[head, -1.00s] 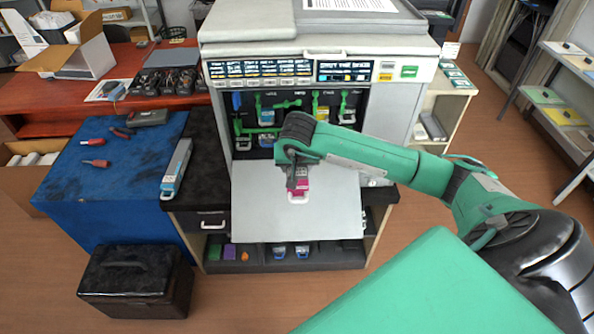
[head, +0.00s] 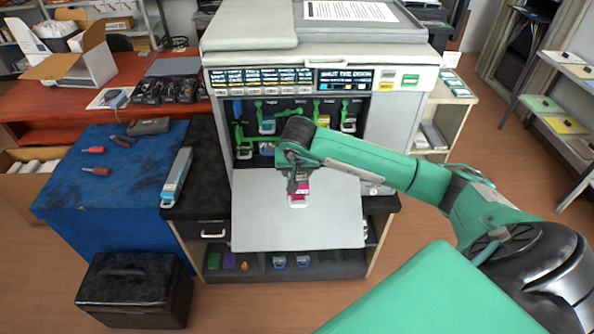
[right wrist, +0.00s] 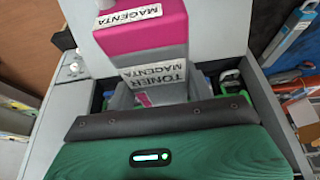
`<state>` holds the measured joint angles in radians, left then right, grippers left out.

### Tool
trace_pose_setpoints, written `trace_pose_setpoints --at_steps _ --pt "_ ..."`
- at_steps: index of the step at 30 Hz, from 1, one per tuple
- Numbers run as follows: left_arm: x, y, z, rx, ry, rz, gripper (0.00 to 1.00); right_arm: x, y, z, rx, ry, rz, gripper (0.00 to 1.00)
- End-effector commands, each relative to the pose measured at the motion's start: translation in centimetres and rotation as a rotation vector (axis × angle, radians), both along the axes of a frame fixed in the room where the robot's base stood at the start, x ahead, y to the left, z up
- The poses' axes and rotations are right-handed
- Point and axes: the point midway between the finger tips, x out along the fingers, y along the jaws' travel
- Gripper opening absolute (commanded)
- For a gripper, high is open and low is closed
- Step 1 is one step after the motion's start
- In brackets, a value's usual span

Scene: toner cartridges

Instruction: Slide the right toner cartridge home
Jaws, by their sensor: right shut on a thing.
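A magenta toner cartridge (head: 301,189) is held above the lowered grey door of the printer, in front of its open bay. In the right wrist view the magenta cartridge (right wrist: 145,25) shows a pink end and a grey body with labels reading "MAGENTA" and "TONER MAGENTA". My right gripper (head: 298,181) is shut on it; the fingers are mostly hidden by my wrist. The printer bay (head: 275,107) has green levers and several seated cartridges, partly hidden by my right arm. My left gripper is out of view.
The lowered door (head: 335,225) lies flat under the gripper. A grey cartridge with a cyan end (head: 177,177) lies on the dark counter at left. A blue-topped bench (head: 105,175) holds tools. A black case (head: 135,290) stands on the floor. Shelves are at right.

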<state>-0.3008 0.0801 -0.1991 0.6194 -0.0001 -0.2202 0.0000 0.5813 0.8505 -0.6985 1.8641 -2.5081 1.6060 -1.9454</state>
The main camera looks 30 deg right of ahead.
Motion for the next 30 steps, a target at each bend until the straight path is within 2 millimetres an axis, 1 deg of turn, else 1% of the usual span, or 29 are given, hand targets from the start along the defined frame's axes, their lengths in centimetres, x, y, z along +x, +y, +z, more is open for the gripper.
trace_pose_setpoints --at_steps 2,13,20,30 --pt "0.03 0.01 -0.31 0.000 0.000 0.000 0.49 -0.01 0.02 0.01 0.000 -0.002 0.000 0.02" --pt "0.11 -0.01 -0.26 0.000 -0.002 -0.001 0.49 -0.02 0.05 0.07 0.000 -0.001 0.000 0.02" --pt "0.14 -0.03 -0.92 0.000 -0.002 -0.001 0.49 0.03 -0.02 0.01 -0.001 -0.003 0.001 0.02" --pt "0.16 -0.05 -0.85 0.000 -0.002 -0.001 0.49 0.00 0.02 0.09 0.000 -0.001 0.000 0.02"
